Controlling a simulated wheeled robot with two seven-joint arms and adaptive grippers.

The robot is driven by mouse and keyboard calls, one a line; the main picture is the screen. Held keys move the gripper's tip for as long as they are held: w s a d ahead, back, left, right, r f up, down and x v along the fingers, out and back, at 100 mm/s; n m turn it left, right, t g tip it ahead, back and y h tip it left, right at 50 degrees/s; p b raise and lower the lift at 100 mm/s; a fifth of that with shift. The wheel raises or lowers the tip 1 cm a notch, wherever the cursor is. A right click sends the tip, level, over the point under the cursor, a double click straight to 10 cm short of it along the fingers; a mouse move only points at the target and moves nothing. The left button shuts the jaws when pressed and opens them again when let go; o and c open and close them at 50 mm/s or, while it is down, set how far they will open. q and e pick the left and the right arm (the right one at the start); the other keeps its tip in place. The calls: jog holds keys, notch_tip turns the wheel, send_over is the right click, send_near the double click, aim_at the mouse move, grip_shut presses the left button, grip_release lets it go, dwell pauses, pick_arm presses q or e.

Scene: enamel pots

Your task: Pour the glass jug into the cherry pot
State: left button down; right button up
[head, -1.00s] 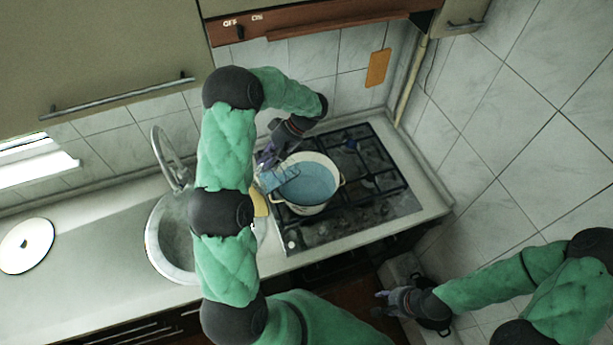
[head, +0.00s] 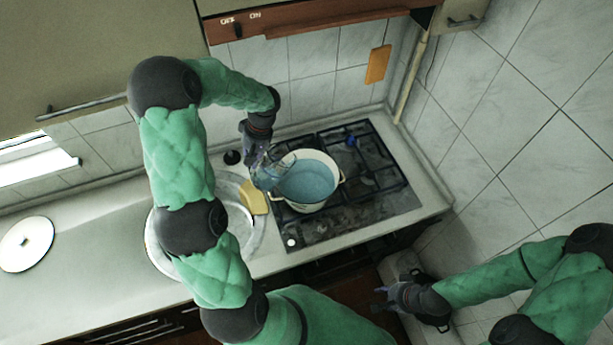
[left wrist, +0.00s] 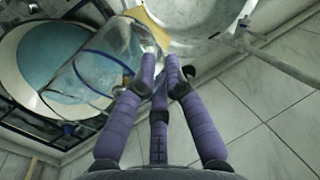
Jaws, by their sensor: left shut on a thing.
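The glass jug (head: 266,176) is clear and is held at the left rim of the cream enamel pot (head: 333,200), its mouth end overlapping the pot. My left gripper (head: 252,150) is shut on the jug; in the left wrist view the purple fingers (left wrist: 163,75) close at the jug (left wrist: 108,58), which lies tilted toward the pot (left wrist: 30,97). Blue liquid fills much of the pot. I cannot make out liquid in the jug. No cherry picture shows on the pot from here. My right gripper (head: 382,300) is open and empty, low in front of the counter.
The pot stands on the black gas hob (head: 385,197). A yellow sponge (head: 253,198) lies between hob and sink (head: 160,262). A white lid (head: 27,245) lies on the left counter. A small blue item (head: 351,141) is at the hob's back. Tiled walls close the back and right.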

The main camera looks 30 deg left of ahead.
pick_arm(q)
jog(key=s+a+f+t+h+b, duration=0.1)
jog(key=s+a+f+t+h, duration=0.3)
jog(key=s+t, duration=0.1)
jog(key=shift+a+f, duration=0.15)
jog(key=shift+f, duration=0.15)
dwell(0.6)
notch_tip(320, 180, up, 5)
jog(key=p, duration=0.2)
jog(key=shift+r+p, duration=0.1)
jog(key=shift+p, duration=0.25)
